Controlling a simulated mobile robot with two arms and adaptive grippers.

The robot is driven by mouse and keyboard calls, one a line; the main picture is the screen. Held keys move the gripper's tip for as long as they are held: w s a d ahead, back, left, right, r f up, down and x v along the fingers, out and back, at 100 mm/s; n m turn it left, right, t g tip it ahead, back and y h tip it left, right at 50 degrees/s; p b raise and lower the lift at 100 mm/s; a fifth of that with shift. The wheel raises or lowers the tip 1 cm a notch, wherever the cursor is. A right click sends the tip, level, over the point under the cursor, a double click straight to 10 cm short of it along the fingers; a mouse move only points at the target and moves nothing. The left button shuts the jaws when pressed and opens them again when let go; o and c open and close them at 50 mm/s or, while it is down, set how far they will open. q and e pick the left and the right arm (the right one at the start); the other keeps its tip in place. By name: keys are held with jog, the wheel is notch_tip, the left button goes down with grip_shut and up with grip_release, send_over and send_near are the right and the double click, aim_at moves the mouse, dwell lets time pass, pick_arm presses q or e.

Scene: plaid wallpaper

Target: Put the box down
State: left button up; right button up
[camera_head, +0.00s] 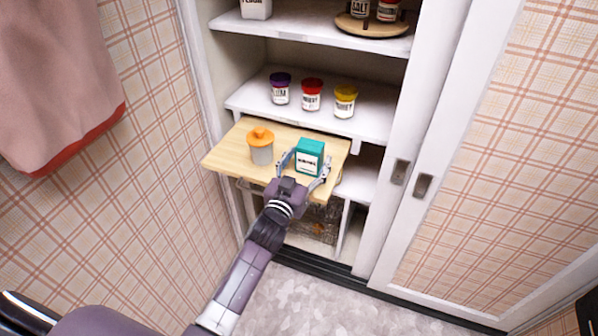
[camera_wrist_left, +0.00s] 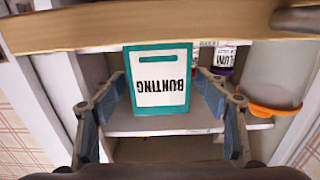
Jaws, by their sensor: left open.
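The teal box (camera_head: 310,157) with a white label stands upright on a light wooden pull-out board (camera_head: 225,160) in the cupboard. In the left wrist view, which is upside down, the box (camera_wrist_left: 158,78) has its label reading BUNTING facing me and its base at the board's edge (camera_wrist_left: 90,30). My left gripper (camera_head: 306,167) is open, with one finger on each side of the box. In the left wrist view, gaps show between the fingers and the box. My right gripper is not in view.
A grey canister with an orange lid (camera_head: 261,147) stands on the board, left of the box. Several jars (camera_head: 312,95) stand on the shelf above. Higher up are a white container (camera_head: 256,8) and a round wooden tray (camera_head: 372,27). A white sliding door (camera_head: 440,140) is at the right.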

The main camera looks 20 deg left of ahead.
pick_arm(q)
jog(key=s+p, duration=0.3)
jog(key=s, duration=0.7)
jog(key=shift+s+a, duration=0.15)
jog(key=shift+s, duration=0.2)
jog(key=s+d+f+m+g, duration=0.1)
jog(key=s+f+g, duration=0.3)
jog(key=f, duration=0.7)
jog(key=s+d+f+g, duration=0.1)
jog(key=s+f+g, duration=0.1)
jog(key=s+f, duration=0.75)
jog(key=s+d+f+m+g, duration=0.1)
jog(key=s+f+g, duration=0.2)
jog(key=f, duration=1.1)
jog(key=s+a+f+g, duration=0.2)
jog(key=s+f, duration=0.3)
jog(key=s, duration=0.5)
jog(key=s+a+f+g, duration=0.2)
jog(key=s+f, duration=0.4)
jog(key=s, duration=0.5)
jog(key=s+a+f+g, duration=0.2)
jog(key=s+f+g, duration=0.2)
jog(key=s, duration=0.6)
notch_tip(320, 180, down, 2)
jog(key=shift+s+f+y, duration=0.1)
jog(key=shift+s+y, duration=0.2)
jog(key=shift+s, duration=0.05)
